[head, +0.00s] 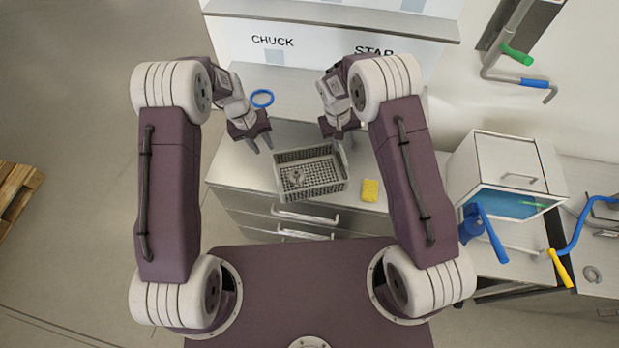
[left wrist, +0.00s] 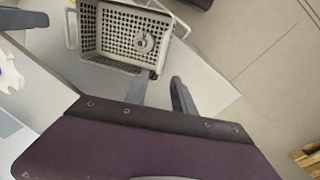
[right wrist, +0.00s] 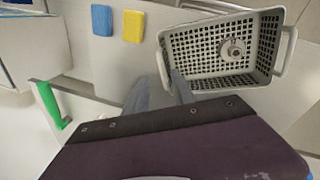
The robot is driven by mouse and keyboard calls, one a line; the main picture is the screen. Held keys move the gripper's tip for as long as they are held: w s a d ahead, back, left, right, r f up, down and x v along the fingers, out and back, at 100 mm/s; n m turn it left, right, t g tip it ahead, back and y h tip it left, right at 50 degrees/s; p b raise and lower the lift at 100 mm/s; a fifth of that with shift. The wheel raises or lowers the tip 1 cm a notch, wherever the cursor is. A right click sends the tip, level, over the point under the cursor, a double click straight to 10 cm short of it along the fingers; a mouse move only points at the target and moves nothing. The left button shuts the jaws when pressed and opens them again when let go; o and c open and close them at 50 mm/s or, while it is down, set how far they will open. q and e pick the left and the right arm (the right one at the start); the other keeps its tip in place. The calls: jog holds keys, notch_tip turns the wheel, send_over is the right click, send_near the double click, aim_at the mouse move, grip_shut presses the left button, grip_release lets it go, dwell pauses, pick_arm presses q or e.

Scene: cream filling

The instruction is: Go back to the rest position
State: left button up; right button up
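My left gripper (head: 260,142) is over the counter, left of the grey basket (head: 311,192). Its two fingers are apart with nothing between them; they also show in the left wrist view (left wrist: 166,92). My right gripper (head: 344,134) is just above the basket's right end in the head view. Its fingers show apart in the right wrist view (right wrist: 160,90), with nothing seen between them. The basket holds a small metal part (head: 297,177), which shows as a round piece in the right wrist view (right wrist: 235,50). Neither gripper holds the basket.
A yellow sponge (head: 370,190) lies right of the basket; a blue one (right wrist: 102,20) shows beside it in the right wrist view. A blue ring (head: 262,98) is behind my left gripper. A white box machine (head: 505,162) with a blue handle stands at right. A pallet (head: 16,188) is at far left.

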jog(key=shift+r, duration=0.4)
